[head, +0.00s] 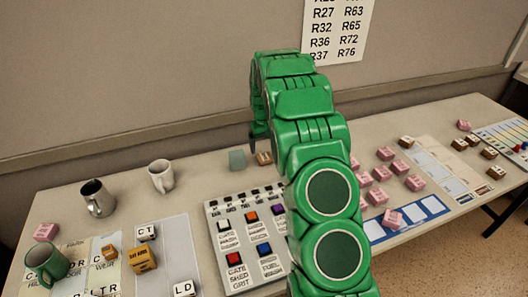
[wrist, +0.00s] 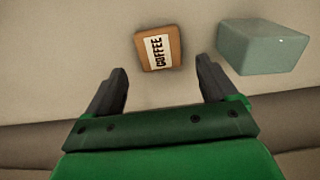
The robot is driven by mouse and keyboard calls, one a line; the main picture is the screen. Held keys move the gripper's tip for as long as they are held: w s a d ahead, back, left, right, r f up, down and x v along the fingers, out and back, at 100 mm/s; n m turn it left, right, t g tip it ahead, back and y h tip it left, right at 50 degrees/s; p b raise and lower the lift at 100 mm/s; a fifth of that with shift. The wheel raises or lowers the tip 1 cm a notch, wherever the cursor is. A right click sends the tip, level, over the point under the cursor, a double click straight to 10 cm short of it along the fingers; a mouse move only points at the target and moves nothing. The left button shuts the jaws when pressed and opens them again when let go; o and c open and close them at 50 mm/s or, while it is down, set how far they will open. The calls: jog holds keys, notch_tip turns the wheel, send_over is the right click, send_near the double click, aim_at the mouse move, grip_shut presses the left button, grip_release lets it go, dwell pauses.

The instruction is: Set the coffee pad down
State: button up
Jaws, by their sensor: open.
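The coffee pad (wrist: 159,48) is a small orange-brown block with a white label reading COFFEE. In the wrist view it lies on the table, just beyond and between the fingertips of my gripper (wrist: 162,80). The two dark fingers are apart with nothing between them. In the head view, a small brown block (head: 264,158) shows beside my green arm, near the back of the table. My gripper's fingers are largely hidden behind the arm in that view.
A grey-green block (wrist: 262,47) sits close to the right of the pad in the wrist view; it also shows in the head view (head: 237,160). A white mug (head: 161,176), a grey mug (head: 97,198) and a green mug (head: 45,265) stand left. Several pink blocks lie right. The wall runs behind the table.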

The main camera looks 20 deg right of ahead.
aim_at(264, 156)
notch_tip(264, 156, up, 8)
jog(key=s+a+r, duration=0.5)
jog(key=s+r, duration=0.3)
jog(key=s, duration=0.3)
jog(key=s+a+r+g, duration=0.1)
jog(key=s+a+r, duration=0.15)
jog(key=s, duration=0.55)
jog(key=s+a+r, duration=0.2)
jog(key=s+r, duration=0.2)
jog(key=s, duration=0.3)
jog(key=s+a, duration=0.2)
jog(key=s, duration=1.1)
jog(key=s+a, duration=0.2)
jog(key=s, duration=1.2)
jog(key=shift+s+a+f+g, duration=0.3)
jog(key=shift+f+g, duration=0.1)
